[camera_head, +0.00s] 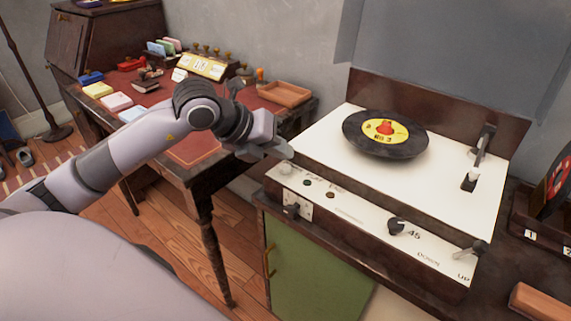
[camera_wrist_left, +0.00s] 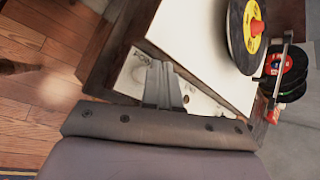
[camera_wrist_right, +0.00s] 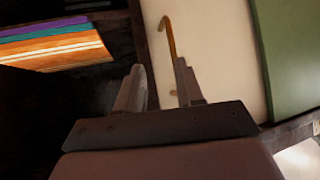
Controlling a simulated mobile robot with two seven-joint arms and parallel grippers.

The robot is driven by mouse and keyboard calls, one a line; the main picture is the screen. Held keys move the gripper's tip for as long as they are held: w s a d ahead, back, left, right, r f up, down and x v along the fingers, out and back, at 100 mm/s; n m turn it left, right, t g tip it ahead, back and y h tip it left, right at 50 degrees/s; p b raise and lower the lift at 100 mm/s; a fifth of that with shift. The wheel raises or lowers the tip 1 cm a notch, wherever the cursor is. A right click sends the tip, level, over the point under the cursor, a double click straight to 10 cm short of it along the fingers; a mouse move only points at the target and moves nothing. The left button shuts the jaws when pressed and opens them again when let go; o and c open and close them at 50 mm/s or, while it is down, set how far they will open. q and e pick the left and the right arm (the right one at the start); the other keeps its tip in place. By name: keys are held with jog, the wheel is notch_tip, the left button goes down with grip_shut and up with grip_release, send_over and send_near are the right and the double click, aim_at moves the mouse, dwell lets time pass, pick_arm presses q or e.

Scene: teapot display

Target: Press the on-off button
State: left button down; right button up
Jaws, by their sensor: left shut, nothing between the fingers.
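The record player (camera_head: 465,195) has a white deck, with a black record (camera_head: 350,140) on it. I cannot tell which of these is the on-off button. My left gripper (camera_head: 284,149) is shut and empty, just above the panel's left end. In the left wrist view its fingers (camera_wrist_left: 161,68) partly cover the panel (camera_wrist_left: 133,76). My right gripper (camera_wrist_right: 158,70) is open and empty.
A speed knob (camera_head: 397,226) and a lever (camera_head: 470,250) sit farther right on the panel. A wooden desk (camera_head: 195,150) with stamps and a tray (camera_head: 285,94) stands at left. My right gripper faces a cream panel (camera_wrist_right: 215,50) with a brass handle (camera_wrist_right: 170,38).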

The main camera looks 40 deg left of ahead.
aim_at(281, 168)
pick_arm(q)
notch_tip(281, 168, up, 6)
jog(key=p, duration=0.3)
jog(key=shift+p, duration=0.35)
jog(key=shift+d+f, duration=0.1)
